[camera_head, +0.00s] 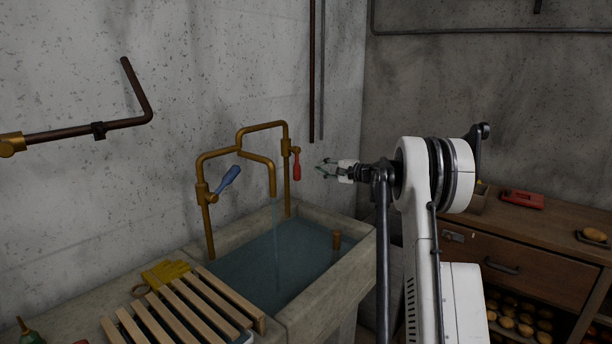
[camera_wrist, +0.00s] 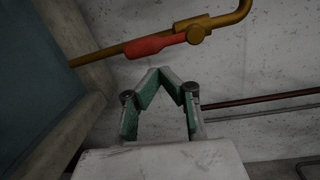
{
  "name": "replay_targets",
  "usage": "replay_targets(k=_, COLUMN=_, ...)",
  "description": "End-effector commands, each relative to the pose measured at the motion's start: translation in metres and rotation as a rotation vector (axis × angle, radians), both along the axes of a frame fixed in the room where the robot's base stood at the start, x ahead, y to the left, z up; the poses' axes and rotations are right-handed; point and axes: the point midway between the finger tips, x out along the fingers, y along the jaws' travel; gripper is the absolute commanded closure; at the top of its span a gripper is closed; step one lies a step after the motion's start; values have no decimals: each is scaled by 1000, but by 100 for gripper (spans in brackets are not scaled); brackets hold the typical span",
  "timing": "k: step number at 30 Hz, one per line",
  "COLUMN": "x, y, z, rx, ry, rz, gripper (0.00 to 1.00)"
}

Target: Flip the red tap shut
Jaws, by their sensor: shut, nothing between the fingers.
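The red tap (camera_head: 297,167) is a lever on the right upright of the brass pipework above the sink. In the head view it hangs down along the pipe. In the wrist view the red lever (camera_wrist: 156,45) lies along the brass pipe, beyond my fingertips. My gripper (camera_head: 321,168) is a little to the right of the lever and apart from it. In the wrist view my gripper's green fingers (camera_wrist: 160,72) meet at the tips with nothing between them. Water (camera_head: 275,230) runs from the brass spout (camera_head: 272,185) into the sink.
The stone sink (camera_head: 358,240) holds water. A blue lever (camera_head: 228,179) is on the left upright. A slatted wooden rack (camera_head: 190,310) and yellow gloves (camera_head: 165,273) lie at the front left. A wooden cabinet (camera_head: 540,270) stands at right. The wall is close behind the pipes.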

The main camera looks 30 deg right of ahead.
Motion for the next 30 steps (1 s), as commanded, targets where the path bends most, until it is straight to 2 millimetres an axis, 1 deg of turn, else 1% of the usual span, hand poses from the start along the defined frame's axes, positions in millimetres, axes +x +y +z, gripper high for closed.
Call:
replay_targets(k=1, x=-5, y=-17, z=-11, rx=-16, ry=-27, rz=-7, gripper=100)
replay_targets(k=3, x=-11, y=-33, z=-20, rx=-38, ry=-62, rz=-10, gripper=100)
replay_targets(k=6, x=-18, y=-50, z=-29, rx=-63, ry=-100, rz=-16, gripper=100)
replay_targets(k=9, x=-23, y=-59, z=-33, rx=-78, ry=-122, rz=-20, gripper=100)
replay_targets(k=13, x=-24, y=-62, z=-35, rx=-85, ry=-131, rz=-21, gripper=100)
replay_targets(k=23, x=-22, y=-60, z=-35, rx=-83, ry=-129, rz=-20, gripper=100)
replay_targets(k=26, x=-14, y=-57, z=-35, rx=-83, ry=-130, rz=-19, gripper=100)
replay_targets(k=30, x=5, y=-50, z=-35, rx=-84, ry=-129, rz=-18, gripper=100)
